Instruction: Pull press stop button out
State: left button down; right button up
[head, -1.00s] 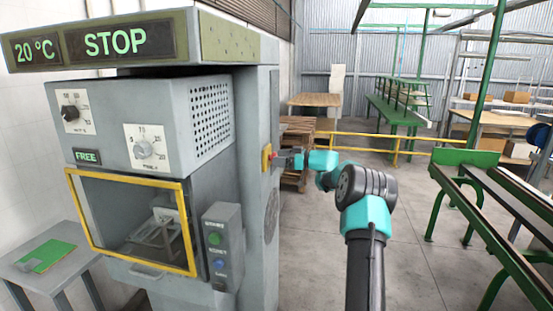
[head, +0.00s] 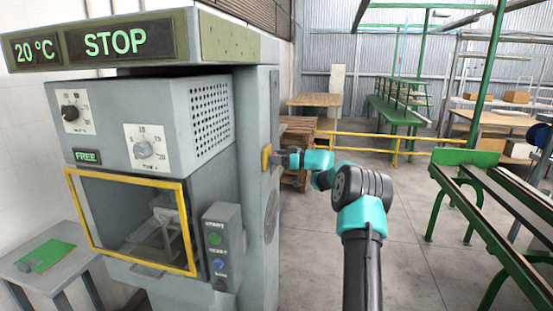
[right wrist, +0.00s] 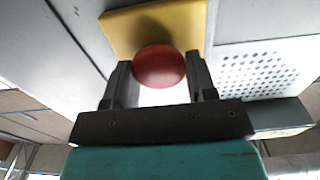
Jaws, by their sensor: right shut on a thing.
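The stop button is a round red knob (right wrist: 159,66) on a yellow plate (right wrist: 125,35) in the right wrist view. In the head view the yellow plate (head: 266,158) sits on the right side of the grey machine (head: 255,110), and the red knob is hidden by the gripper. My right gripper (right wrist: 158,80) is at the button, with one finger on each side of the red knob, and is shut on it. The right gripper also shows in the head view (head: 277,159), reaching to the machine's side from the right. My left gripper is not in view.
The machine's display (head: 115,42) reads STOP and 20 °C. A control box (head: 222,245) with green and blue buttons hangs on its front. A small table (head: 45,262) stands at the left. A yellow rail (head: 400,140) and green racks (head: 480,180) stand at the right. The floor between is clear.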

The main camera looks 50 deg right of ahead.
jog(key=c, duration=0.3)
jog(key=shift+s+d, duration=0.35)
jog(key=shift+s, duration=0.25)
jog(key=o, duration=1.2)
jog(key=v, duration=1.7)
jog(key=shift+s+d, duration=0.15)
jog(key=shift+s, duration=0.05)
